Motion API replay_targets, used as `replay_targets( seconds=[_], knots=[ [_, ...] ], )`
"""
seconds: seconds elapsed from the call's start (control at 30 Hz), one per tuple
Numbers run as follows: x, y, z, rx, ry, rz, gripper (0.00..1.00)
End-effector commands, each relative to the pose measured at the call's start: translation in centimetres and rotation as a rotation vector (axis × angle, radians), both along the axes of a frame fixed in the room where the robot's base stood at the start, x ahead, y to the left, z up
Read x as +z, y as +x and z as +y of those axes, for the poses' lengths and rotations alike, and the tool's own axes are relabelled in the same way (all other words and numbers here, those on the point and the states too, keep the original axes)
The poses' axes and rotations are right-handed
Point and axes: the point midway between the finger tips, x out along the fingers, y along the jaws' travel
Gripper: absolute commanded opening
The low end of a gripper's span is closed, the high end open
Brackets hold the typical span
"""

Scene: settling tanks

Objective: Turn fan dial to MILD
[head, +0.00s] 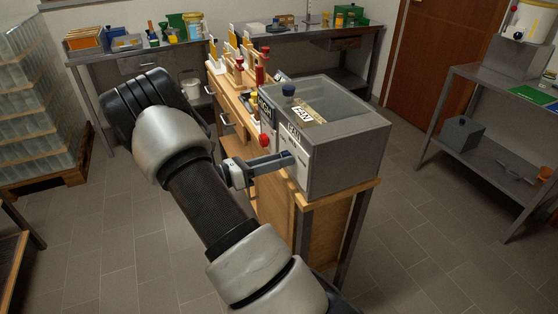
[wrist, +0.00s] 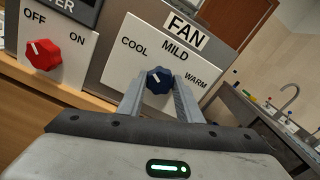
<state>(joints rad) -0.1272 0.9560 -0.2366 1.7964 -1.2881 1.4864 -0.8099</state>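The fan dial (wrist: 159,81) is a dark blue lobed knob on a white panel marked COOL, MILD and WARM under a FAN label (wrist: 187,29). Its white pointer mark is turned to the upper left, towards COOL. My gripper (wrist: 159,84) has one finger on each side of the dial, with small gaps seeming to show, so it looks open around it. In the head view my gripper (head: 291,158) reaches the front of the grey box (head: 345,150), and the fan dial is hidden behind the fingers.
A red dial (wrist: 43,54) on an OFF/ON panel is left of the fan panel; it also shows in the head view (head: 264,140). Benches with tools line the back and right. The floor is clear in front.

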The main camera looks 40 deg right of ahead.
Motion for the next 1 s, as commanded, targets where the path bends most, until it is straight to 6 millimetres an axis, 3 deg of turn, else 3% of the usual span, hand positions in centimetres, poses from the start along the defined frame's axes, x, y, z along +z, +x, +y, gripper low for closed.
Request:
replay_targets(
  seconds=[0.47,1.0],
  knots=[
    [-0.12,0.0,0.07,0.0,-0.028,-0.122,0.1],
    [-0.23,-0.01,0.12,0.001,-0.142,-0.594,0.1]
  ],
)
